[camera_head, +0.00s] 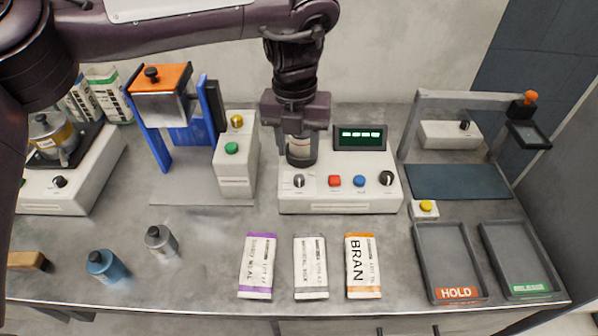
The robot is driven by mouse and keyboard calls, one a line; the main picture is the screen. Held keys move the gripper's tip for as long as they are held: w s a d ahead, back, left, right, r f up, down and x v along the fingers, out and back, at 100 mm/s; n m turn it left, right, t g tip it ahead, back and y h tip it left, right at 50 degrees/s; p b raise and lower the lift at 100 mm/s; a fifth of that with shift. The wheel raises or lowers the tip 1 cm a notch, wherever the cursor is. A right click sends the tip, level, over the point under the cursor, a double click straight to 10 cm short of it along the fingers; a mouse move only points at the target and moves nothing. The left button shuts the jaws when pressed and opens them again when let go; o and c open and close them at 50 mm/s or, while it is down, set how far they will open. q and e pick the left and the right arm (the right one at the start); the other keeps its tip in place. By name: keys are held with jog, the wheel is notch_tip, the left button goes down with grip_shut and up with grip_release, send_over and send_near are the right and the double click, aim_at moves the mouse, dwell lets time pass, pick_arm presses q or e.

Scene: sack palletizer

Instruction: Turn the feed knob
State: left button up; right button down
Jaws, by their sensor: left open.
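A white control box (340,200) stands at the middle of the bench. Its front carries a knob with a pale pointer (299,181) at the left, a red button (335,181), a blue button (359,181) and a black knob (387,178) at the right. The labels are too small to read, so I cannot tell which is the feed knob. My left gripper (300,157) is open, pointing down over the box's left part, just above and behind the left knob in the picture. Its fingers hide part of the box top. My right gripper is out of view.
A green-lit display (360,136) stands on the box. A blue-framed machine (160,135) is left, a grey-framed station (458,183) right. Several small sacks, including BRAN (362,266), lie in front. A HOLD tray (449,263) is front right. Bottles (103,266) stand front left.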

aim_at(299, 177)
pick_arm(q)
jog(key=shift+f, duration=0.4)
jog(key=f, duration=0.2)
jog(key=f+p, duration=0.1)
jog(key=f, duration=0.3)
jog(key=shift+s+d+f, duration=0.1)
jog(key=shift+s+f, duration=0.15)
jog(key=shift+f, duration=0.05)
jog(key=shift+c, duration=0.4)
grip_shut()
